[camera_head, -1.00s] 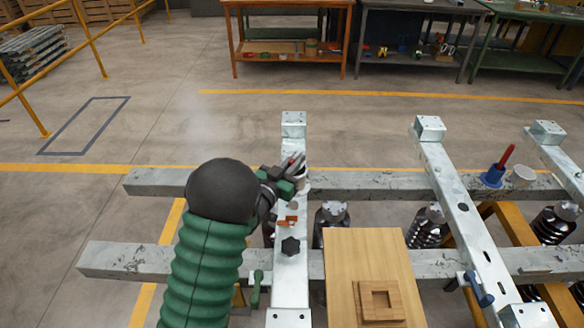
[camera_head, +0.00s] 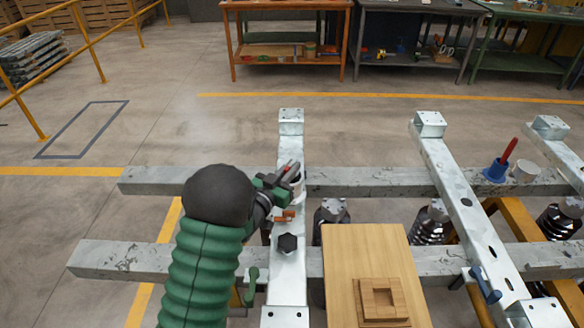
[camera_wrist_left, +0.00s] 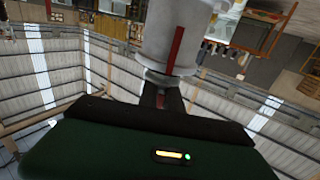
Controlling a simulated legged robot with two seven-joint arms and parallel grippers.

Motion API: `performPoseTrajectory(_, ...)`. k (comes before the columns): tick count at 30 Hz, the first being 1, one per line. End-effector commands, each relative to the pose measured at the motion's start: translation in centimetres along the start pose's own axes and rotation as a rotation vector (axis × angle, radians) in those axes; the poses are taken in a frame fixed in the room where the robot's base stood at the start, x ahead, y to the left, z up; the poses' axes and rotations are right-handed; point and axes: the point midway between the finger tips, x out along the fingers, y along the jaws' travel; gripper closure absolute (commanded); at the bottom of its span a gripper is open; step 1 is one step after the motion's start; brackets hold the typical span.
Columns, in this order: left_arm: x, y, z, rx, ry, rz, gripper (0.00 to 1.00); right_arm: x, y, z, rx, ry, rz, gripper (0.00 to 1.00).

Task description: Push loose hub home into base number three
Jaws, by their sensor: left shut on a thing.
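My left gripper (camera_head: 291,174) is shut on a pale, rounded part at the far half of the left galvanized crossbar (camera_head: 290,150). In the left wrist view the held part is a pale cylinder (camera_wrist_left: 165,45) with a red strip in front of it. The fingers and arm hide much of it in the head view. A black knob-like hub (camera_head: 288,244) sits on the same crossbar, nearer than the gripper. A small orange-brown piece (camera_head: 284,216) lies between them. I cannot tell which is the loose hub or which place is base three. My right gripper is not in view.
A wooden board (camera_head: 350,245) carries a square wooden block (camera_head: 380,292) with a recess. Dark insulators with metal caps (camera_head: 332,211) stand below the crossbars. A blue cup with a red handle (camera_head: 497,170) and a white cup (camera_head: 526,170) stand at right. Long grey beams run across.

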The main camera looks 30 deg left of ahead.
Motion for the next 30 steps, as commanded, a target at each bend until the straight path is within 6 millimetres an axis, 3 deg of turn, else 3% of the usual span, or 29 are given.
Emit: performPoseTrajectory(30, -0.14, -0.37, -0.07, 0.002, 0.011, -0.001, 1.0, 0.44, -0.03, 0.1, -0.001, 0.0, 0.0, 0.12)
